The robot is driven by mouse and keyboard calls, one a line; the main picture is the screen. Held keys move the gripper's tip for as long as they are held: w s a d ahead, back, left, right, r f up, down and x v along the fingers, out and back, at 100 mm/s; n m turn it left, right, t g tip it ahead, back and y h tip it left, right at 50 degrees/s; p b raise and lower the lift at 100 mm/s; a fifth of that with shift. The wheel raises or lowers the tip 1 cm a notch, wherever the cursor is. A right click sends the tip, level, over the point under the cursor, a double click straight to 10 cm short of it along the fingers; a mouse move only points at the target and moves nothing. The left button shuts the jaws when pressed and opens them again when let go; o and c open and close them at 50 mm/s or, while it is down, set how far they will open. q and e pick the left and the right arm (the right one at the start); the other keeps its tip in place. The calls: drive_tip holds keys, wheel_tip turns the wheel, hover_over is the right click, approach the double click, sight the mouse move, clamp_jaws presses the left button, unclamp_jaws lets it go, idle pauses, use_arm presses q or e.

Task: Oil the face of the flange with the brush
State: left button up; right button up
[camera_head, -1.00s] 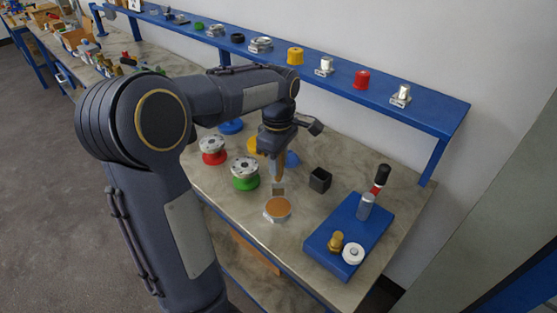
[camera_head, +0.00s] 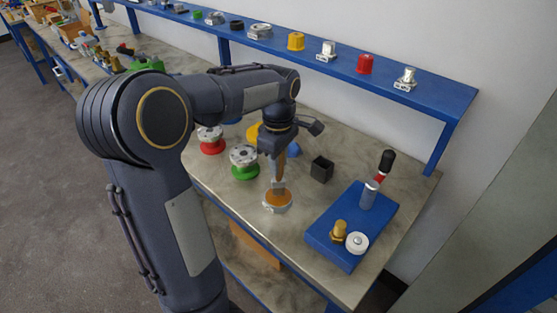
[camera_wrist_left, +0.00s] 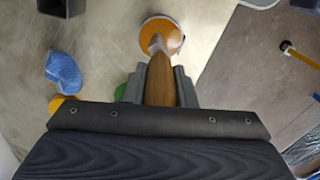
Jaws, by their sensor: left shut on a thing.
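My left gripper (camera_head: 278,153) is shut on the wooden handle of a brush (camera_head: 279,172) that points down. The brush's metal ferrule (camera_head: 278,187) is over a shallow round dish (camera_head: 278,208) with an amber-brown surface. The bristle end appears to be at or in the dish; exact contact is unclear. The wrist view shows the handle (camera_wrist_left: 161,80) between the fingers, with the dish (camera_wrist_left: 170,33) beyond. Two vessels with silver bolt-holed flanges stand to the left: a green one (camera_head: 245,172) and a red one (camera_head: 212,147). My right gripper is out of view.
A black square cup (camera_head: 321,169) stands right of the brush. A blue cloth-like item (camera_wrist_left: 63,73) lies nearby. A blue shelf (camera_head: 432,99) runs behind.

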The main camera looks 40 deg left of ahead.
use_arm(q)
drive_tip(key=shift+f+b, duration=0.35)
drive_tip(key=shift+f, duration=0.15)
idle(0.5)
drive_tip(key=shift+f, duration=0.1)
idle(1.1)
wheel_tip(320, 180, up, 7)
drive_tip(key=p, duration=0.7)
drive_tip(key=shift+s, duration=0.1)
idle(0.7)
